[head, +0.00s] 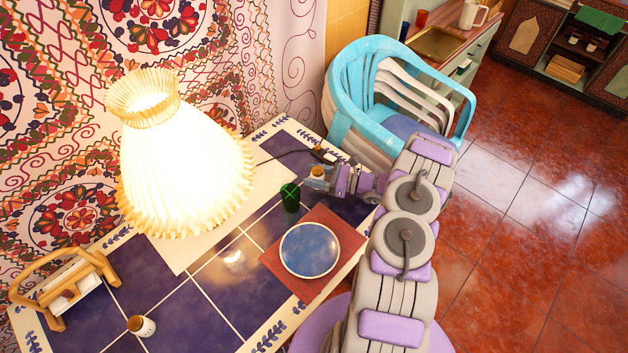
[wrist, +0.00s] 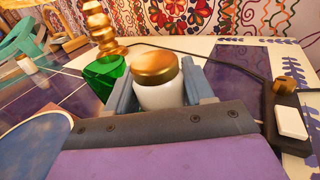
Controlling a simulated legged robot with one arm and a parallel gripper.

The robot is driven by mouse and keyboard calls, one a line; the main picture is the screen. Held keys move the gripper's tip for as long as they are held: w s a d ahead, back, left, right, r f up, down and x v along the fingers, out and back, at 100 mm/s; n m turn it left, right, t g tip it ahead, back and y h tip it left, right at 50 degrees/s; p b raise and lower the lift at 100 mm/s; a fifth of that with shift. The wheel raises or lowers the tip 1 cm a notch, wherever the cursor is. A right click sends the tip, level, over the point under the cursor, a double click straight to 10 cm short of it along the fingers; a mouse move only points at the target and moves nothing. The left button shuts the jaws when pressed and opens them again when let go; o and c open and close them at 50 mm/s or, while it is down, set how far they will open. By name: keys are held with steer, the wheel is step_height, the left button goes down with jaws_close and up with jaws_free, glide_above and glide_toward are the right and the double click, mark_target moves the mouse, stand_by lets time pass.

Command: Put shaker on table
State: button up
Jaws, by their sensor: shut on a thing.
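A white shaker with a copper-coloured lid (wrist: 157,80) sits upright between the two fingers of my gripper (wrist: 163,92) in the wrist view. My gripper is shut on it. In the head view my gripper (head: 318,178) is over the far right part of the tiled table (head: 205,310), and the shaker's lid (head: 318,171) shows between the fingers. I cannot tell whether the shaker's base touches the table. A similar white shaker with a brown top (head: 142,325) stands at the table's near left.
A green glass (head: 290,197) stands just left of my gripper. A blue plate (head: 310,249) lies on a red mat (head: 347,240) nearby. A lit lamp (head: 180,160) and a wooden holder (head: 65,285) stand left. A cord switch (wrist: 290,112) lies right in the wrist view. Chairs (head: 350,95) stand behind.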

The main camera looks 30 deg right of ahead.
steer(key=shift+w+d, duration=0.15)
steer(key=shift+w, duration=0.35)
steer(key=shift+w+f, duration=0.15)
steer(key=shift+w, duration=0.05)
step_height(320, 180, down, 3)
steer(key=shift+f+b, duration=0.2)
steer(key=shift+b, duration=0.4)
steer(key=shift+r, duration=0.1)
steer(key=o, duration=1.1)
